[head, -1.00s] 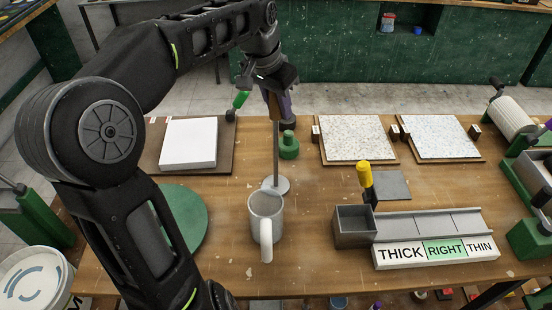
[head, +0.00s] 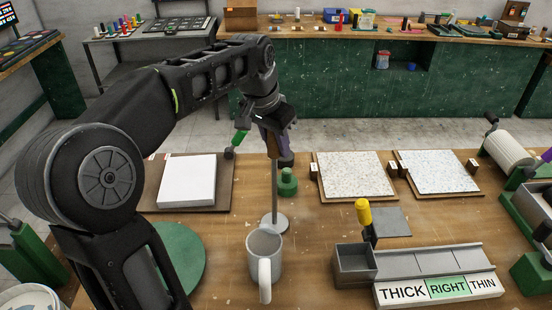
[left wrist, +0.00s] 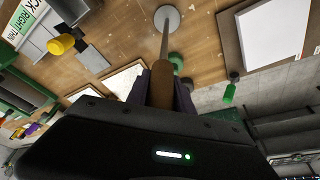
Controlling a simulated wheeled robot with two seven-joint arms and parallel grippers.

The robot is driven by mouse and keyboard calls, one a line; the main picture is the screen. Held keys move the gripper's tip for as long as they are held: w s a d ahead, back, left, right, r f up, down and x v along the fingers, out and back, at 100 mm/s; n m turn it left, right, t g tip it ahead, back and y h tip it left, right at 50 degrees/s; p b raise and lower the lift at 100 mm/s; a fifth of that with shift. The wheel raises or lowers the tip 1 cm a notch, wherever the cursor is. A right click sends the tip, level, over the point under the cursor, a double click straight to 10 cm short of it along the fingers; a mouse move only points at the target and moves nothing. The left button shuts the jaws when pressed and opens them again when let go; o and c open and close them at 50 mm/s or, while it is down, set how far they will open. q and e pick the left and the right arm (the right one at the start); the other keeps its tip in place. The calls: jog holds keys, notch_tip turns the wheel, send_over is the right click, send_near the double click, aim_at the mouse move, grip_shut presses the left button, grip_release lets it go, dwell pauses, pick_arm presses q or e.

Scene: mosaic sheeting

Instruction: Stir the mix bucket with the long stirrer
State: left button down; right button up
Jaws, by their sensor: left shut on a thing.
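The long stirrer has a brown handle (left wrist: 163,85), a thin grey shaft (head: 275,190) and a flat round grey disc (head: 283,227) at its lower end. My left gripper (head: 272,138) is shut on the handle and holds the stirrer upright over the workbench. The disc shows just behind a white mug-like jug (head: 262,262); whether it touches the bench I cannot tell. In the left wrist view the jaws (left wrist: 162,88) close around the handle. A white bucket (head: 18,298), likely the mix bucket, is cut off at the lower left corner. My right gripper is not in view.
The wooden bench (head: 310,240) carries a white slab (head: 187,181), a green disc (head: 182,255), a green weight (head: 288,183), two speckled sheets (head: 355,177), a yellow-handled tool (head: 363,212) and a grey box (head: 354,264) beside a THICK/RIGHT/THIN gauge (head: 440,288).

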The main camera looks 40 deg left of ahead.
pick_arm(q)
jog(key=shift+r+b, duration=0.5)
jog(key=shift+r, duration=1.25)
jog(key=s+a+b, duration=0.2)
jog(key=s+a, duration=0.9)
jog(key=a, duration=0.3)
jog(key=shift+a, duration=0.2)
jog(key=shift+f, duration=0.1)
